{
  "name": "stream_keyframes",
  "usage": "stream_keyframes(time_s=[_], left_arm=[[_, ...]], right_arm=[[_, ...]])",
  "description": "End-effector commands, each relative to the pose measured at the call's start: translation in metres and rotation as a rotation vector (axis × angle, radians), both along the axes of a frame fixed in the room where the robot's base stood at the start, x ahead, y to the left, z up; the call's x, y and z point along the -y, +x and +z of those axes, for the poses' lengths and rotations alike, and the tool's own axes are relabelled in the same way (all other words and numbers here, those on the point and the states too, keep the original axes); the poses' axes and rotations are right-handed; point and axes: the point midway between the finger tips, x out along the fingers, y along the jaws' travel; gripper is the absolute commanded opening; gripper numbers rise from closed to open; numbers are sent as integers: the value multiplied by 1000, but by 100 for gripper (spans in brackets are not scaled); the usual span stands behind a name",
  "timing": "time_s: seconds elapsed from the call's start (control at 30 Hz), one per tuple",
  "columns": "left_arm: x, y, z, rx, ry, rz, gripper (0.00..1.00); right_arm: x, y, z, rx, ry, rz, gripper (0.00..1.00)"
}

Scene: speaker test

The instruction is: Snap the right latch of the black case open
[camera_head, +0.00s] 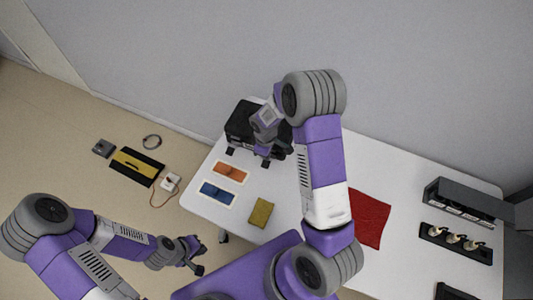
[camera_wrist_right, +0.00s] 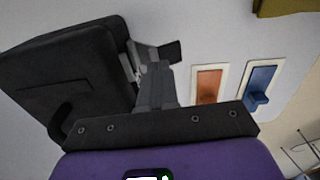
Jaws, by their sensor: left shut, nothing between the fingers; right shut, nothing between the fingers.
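The black case (camera_head: 240,124) lies at the back left of the white table, partly hidden by my right arm. In the right wrist view the case (camera_wrist_right: 62,75) fills the left side, with a dark handle (camera_wrist_right: 72,118) on its near face. A dark flap-like latch (camera_wrist_right: 169,51) sticks out past the fingertips, beside a light metal part on the case's edge. My right gripper (camera_head: 265,157) is at the case's front; its closed fingers (camera_wrist_right: 155,80) are close to that latch. Contact is unclear. My left gripper (camera_head: 195,256) is shut and empty, away from the case.
An orange switch panel (camera_head: 230,172), a blue switch panel (camera_head: 216,194) and a yellow cloth-like piece (camera_head: 261,212) lie in front of the case. A red cloth (camera_head: 369,218) lies right of my right arm. A grey rack (camera_head: 460,197) stands farther right.

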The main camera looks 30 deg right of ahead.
Motion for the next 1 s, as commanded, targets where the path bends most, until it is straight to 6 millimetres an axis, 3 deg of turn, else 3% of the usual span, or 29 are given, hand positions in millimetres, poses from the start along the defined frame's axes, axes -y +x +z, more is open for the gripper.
stream_keyframes(time_s=[0.2,0.5,0.7,1.0], left_arm=[[0,0,27,0,0,0,0],[0,0,29,0,0,0,0],[0,0,31,0,0,0,0],[0,0,32,0,0,0,0]], right_arm=[[-13,-5,42,4,1,6,0],[-33,-21,100,4,1,4,0],[-39,-27,120,2,0,4,0],[-40,-29,124,0,0,3,0]])
